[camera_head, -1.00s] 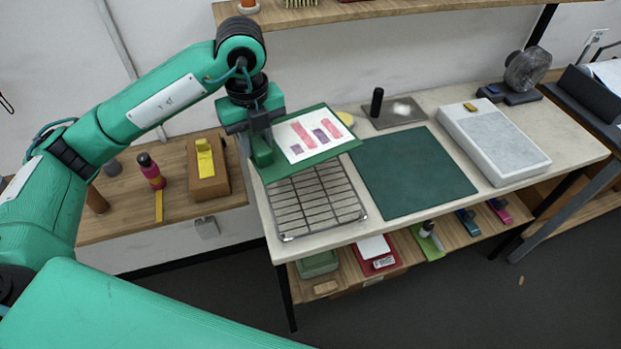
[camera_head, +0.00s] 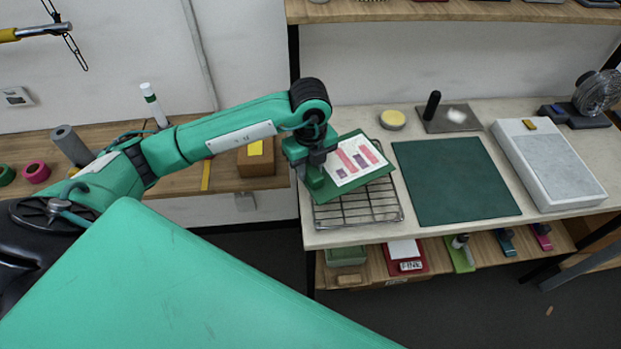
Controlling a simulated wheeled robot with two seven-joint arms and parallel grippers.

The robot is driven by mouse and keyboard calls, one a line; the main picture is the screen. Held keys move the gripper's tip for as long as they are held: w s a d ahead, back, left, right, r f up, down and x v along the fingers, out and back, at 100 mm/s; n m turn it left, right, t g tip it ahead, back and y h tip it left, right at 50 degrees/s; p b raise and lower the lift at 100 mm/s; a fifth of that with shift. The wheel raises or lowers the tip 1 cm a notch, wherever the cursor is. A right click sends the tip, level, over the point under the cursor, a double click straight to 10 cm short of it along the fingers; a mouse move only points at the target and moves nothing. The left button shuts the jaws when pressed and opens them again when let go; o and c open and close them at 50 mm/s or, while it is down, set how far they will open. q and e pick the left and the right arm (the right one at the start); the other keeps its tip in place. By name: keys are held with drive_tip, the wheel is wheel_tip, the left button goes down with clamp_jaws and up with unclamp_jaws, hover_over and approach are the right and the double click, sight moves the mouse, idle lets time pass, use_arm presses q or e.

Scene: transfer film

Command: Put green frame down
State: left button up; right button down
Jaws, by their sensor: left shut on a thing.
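The green frame (camera_head: 336,192) is a flat green sheet with a white print of pink and purple bars on it. My left gripper (camera_head: 316,178) is shut on its left edge and holds it tilted over the wire rack (camera_head: 358,212). The frame hides the back part of the rack; I cannot tell whether it touches the wires. The rack lies at the left end of the pale worktable (camera_head: 313,236). My right gripper is not in view.
A dark green mat (camera_head: 455,182) lies right of the rack. Behind are a round yellow-topped tin (camera_head: 393,119) and a grey plate (camera_head: 449,118) with a black handle. A white slab (camera_head: 550,160) stands further right. A shelf (camera_head: 440,12) hangs above.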

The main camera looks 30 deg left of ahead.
use_arm(q)
wheel_tip(320, 180, down, 6)
drive_tip(key=shift+p, duration=0.75)
drive_tip(key=shift+f, duration=0.15)
drive_tip(key=shift+f, duration=0.1)
drive_tip(key=shift+f+b, duration=0.15)
drive_tip(key=shift+b, duration=0.15)
drive_tip(key=o, duration=1)
drive_tip(key=shift+o, duration=0.2)
drive_tip(key=shift+r, duration=0.2)
